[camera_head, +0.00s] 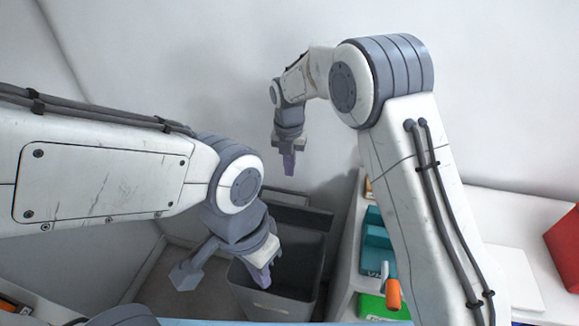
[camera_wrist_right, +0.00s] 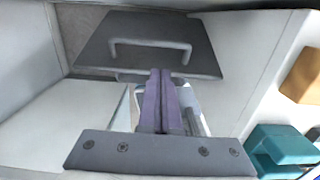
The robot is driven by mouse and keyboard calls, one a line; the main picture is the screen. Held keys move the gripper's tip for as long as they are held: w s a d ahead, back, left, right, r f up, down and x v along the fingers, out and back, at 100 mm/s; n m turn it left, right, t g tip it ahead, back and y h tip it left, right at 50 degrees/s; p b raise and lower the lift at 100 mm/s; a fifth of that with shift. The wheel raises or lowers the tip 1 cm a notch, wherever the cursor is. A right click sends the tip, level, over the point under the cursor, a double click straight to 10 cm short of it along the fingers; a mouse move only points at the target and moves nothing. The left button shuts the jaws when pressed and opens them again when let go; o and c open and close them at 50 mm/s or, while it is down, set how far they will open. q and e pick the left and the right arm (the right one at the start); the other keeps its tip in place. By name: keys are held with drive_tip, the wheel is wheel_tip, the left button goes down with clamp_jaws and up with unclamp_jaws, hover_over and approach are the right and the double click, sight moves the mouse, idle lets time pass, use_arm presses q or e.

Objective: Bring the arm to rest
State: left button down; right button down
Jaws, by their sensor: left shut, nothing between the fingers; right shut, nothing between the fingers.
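My left gripper (camera_head: 263,278) is at the end of the arm from the left, pointing down in front of the open top of a grey bin; its purple fingers are shut and empty. My right gripper (camera_head: 288,164) hangs higher, in front of the pale wall, with its fingers pointing down. In the right wrist view its purple fingers (camera_wrist_right: 162,100) are together with nothing between them. Beyond them is a dark grey panel (camera_wrist_right: 120,30) with a bar handle. Both arms are bent and clear of the shelf items.
The grey bin (camera_head: 308,266) stands on the floor below my grippers. A white shelf at the right holds a teal box (camera_head: 377,243), a green item (camera_head: 374,308) and an orange-ended item (camera_head: 394,293). A red object (camera_head: 565,248) is at the right edge.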

drive_tip(key=shift+s+r, duration=0.1)
drive_tip(key=shift+r, duration=0.1)
drive_tip(key=s+r+m, duration=0.8)
drive_tip(key=s+m, duration=0.3)
drive_tip(key=s, duration=0.3)
drive_tip(key=s+d+m, duration=0.2)
drive_tip(key=s+m, duration=0.5)
drive_tip(key=s, duration=0.2)
drive_tip(key=s+d+m+y, duration=0.1)
drive_tip(key=s+d+m, duration=0.2)
drive_tip(key=s+m, duration=0.5)
drive_tip(key=shift+s+d+r, duration=0.15)
drive_tip(key=shift+s+r, duration=0.3)
drive_tip(key=shift+s, duration=0.7)
